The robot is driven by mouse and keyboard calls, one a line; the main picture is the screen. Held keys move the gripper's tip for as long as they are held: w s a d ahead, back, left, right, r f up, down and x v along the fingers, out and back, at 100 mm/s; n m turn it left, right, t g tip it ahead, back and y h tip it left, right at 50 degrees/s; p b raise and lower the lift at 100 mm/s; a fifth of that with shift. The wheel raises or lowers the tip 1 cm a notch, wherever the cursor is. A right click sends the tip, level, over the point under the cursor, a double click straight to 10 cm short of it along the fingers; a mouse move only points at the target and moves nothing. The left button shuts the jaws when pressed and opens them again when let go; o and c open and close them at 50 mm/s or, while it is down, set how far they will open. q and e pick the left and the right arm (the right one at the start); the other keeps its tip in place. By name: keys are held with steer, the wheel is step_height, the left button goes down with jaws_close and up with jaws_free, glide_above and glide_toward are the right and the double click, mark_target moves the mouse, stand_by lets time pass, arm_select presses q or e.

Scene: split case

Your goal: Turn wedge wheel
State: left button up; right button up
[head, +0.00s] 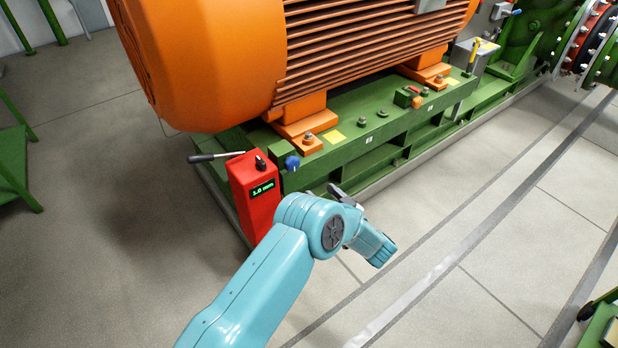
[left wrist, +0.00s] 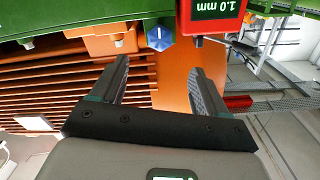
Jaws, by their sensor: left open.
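The wedge wheel seems to be the small blue knob (head: 292,162) with a white mark, on the front of the green base frame under the orange motor foot. In the left wrist view, which looks upside down, the blue knob (left wrist: 160,38) shows just beyond and between the fingertips. My left gripper (left wrist: 158,70) is open and empty, its two dark fingers apart from the knob. In the head view my left forearm largely hides the fingers. A red box (head: 252,198) beside the knob has a display reading 1.0 mm. My right gripper is not in view.
The large orange motor (head: 210,55) stands over the green base frame (head: 370,130). A lever with a black grip (head: 205,157) sticks out left of the red box. Green-legged furniture (head: 15,165) stands at far left.

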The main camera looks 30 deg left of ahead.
arm_select(q)
steer(key=v, duration=0.4)
steer(key=shift+a, duration=0.1)
stand_by(0.3)
